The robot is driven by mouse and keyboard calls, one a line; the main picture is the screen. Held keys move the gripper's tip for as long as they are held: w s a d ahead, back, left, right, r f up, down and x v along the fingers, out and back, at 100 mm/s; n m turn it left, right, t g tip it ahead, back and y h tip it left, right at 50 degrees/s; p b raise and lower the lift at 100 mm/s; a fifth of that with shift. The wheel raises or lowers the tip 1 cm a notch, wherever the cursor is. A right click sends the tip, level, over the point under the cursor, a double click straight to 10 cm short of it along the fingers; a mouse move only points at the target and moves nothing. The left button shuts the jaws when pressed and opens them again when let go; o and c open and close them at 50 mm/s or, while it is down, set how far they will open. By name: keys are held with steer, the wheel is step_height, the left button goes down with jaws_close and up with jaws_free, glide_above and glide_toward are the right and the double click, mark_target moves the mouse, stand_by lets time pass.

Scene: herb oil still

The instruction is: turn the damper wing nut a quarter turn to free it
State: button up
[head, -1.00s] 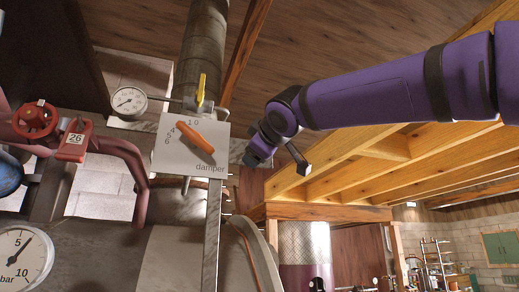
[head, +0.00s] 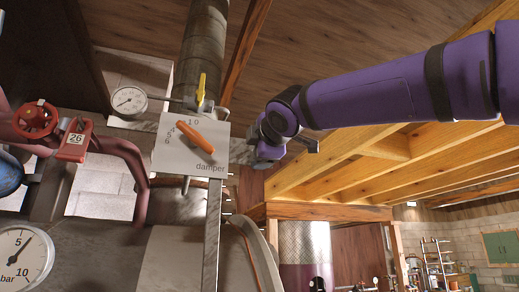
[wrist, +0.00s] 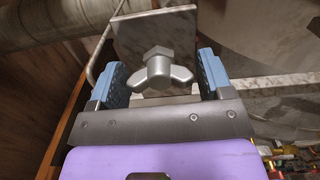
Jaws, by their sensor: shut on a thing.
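The damper wing nut (wrist: 160,73) is grey metal with stubby wings and a faceted hub; it shows in the wrist view in front of a grey plate (wrist: 150,32). My gripper (wrist: 161,80) has its blue-padded fingers on either side of the nut and is shut on it. In the head view my gripper (head: 262,146) is just right of the white damper plate (head: 167,160), and the nut is hidden there. The damper plate carries an orange lever (head: 196,138) that slants down to the right across the number scale.
A yellow handle (head: 201,88) and a round gauge (head: 129,101) sit above and left of the plate. A red handwheel (head: 36,119), a tag marked 26 (head: 76,139) and red pipes are at left. Wooden beams (head: 350,170) run beneath my arm.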

steer(key=shift+f, duration=0.1)
stand_by(0.3)
steer(key=o, duration=0.9)
steer(key=shift+a, duration=0.1)
